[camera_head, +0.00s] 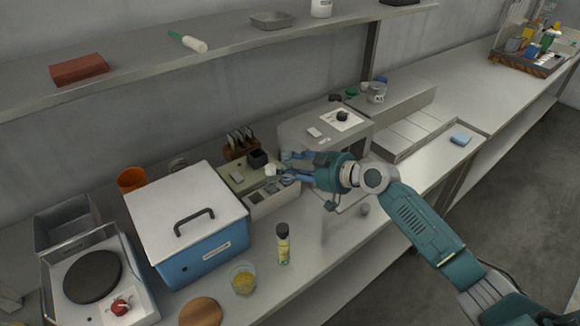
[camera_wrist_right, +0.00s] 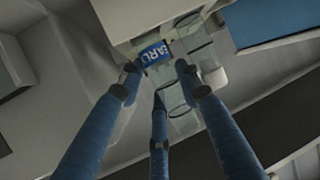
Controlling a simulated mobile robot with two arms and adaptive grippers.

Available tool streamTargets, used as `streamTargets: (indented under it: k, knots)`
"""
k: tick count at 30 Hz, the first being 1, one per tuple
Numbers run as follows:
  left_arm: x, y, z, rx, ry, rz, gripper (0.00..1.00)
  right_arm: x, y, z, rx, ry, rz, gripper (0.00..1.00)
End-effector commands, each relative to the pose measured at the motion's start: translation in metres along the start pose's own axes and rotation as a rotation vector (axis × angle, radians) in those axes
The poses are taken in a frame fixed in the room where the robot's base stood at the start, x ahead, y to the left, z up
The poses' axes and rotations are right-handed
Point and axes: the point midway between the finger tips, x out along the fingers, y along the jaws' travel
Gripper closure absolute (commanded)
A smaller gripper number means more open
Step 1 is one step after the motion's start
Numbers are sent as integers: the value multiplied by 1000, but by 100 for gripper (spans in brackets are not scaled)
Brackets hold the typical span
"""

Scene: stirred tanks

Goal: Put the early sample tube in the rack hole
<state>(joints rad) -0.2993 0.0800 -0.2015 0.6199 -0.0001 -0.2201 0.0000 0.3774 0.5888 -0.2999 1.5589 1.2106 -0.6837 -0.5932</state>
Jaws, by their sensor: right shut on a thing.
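My right gripper (camera_head: 283,171) reaches in from the right and is shut on the early sample tube. The tube's pale top (camera_head: 270,170) shows at the fingertips in the head view. In the wrist view the tube's blue label (camera_wrist_right: 155,53), reading part of "EARLY", sits between the fingers (camera_wrist_right: 157,75). The pale rack (camera_head: 272,203) with dark square openings is just below the gripper, against the front of a greenish-grey unit. Whether the tube's lower end is above or inside a hole cannot be told. My left gripper is out of view.
A blue box with a white lid (camera_head: 188,213) stands left of the rack. A dark-capped bottle (camera_head: 283,245) and a glass beaker (camera_head: 243,280) stand in front. A grey instrument (camera_head: 325,135) is behind my right arm. The counter between rack and bottle is clear.

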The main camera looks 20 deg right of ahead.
Motion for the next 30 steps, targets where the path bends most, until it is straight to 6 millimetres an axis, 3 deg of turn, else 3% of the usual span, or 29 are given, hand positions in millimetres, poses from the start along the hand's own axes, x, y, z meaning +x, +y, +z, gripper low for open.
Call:
streamTargets:
  k: [10,11,12,20,26,30]
  knots:
    - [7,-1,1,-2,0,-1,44,2,0,5,-1,1,0,93]
    - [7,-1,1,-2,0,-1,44,2,0,5,-1,0,0,60]
    - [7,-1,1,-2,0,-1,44,2,0,5,-1,0,0,58]
    - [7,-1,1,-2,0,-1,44,2,0,5,-1,0,0,58]
    - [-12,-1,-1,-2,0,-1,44,-4,0,-11,0,1,0,58]
    - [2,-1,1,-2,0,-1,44,-31,1,-1,-5,-4,2,58]
